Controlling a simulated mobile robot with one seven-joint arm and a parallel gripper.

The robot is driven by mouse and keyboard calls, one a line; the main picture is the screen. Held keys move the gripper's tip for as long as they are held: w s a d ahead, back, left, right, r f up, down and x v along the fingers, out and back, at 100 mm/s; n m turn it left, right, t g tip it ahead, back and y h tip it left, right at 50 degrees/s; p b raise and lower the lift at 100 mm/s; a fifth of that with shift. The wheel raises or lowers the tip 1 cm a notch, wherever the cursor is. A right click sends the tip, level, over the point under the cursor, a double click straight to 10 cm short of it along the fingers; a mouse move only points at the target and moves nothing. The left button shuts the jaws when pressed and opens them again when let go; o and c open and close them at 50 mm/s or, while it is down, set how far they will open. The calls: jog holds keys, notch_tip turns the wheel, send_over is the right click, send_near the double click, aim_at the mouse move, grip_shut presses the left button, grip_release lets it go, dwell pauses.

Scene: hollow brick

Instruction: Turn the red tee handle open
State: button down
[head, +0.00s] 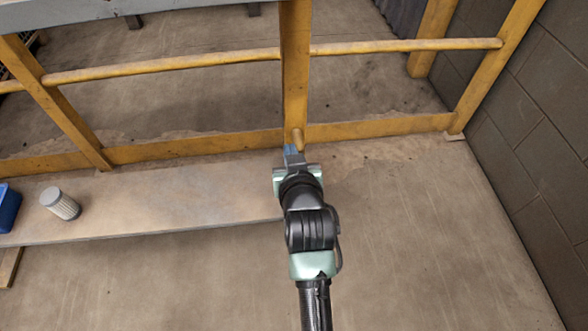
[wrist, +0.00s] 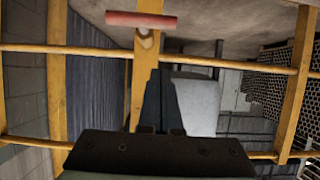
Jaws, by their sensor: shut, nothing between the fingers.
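The red tee handle (wrist: 142,20) shows in the wrist view as a red crossbar near the top edge. Its short stem (wrist: 146,40) meets the yellow post (wrist: 142,75). The crossbar lies level across the picture. My gripper (wrist: 160,76) is shut and empty, its fingers pointing up the wrist view and ending a little below the crossbar, apart from it in the picture. In the head view my gripper (head: 292,150) is at the foot of the yellow middle post (head: 295,75). I cannot make out the red crossbar there; my gripper probably hides it.
Yellow rails (head: 180,65) run left and right of the post. A grey board (head: 150,210) lies at left, bearing a pale ribbed cylinder (head: 62,204) and a blue bin (head: 8,208). A block wall (head: 540,130) stands at right. Floor (head: 430,250) at right front is clear.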

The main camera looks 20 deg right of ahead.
jog(key=f, duration=0.1)
jog(key=f+b, duration=0.1)
jog(key=f, duration=0.2)
jog(key=shift+s+b, duration=0.35)
jog(key=shift+b, duration=0.05)
jog(key=shift+w+a, duration=0.15)
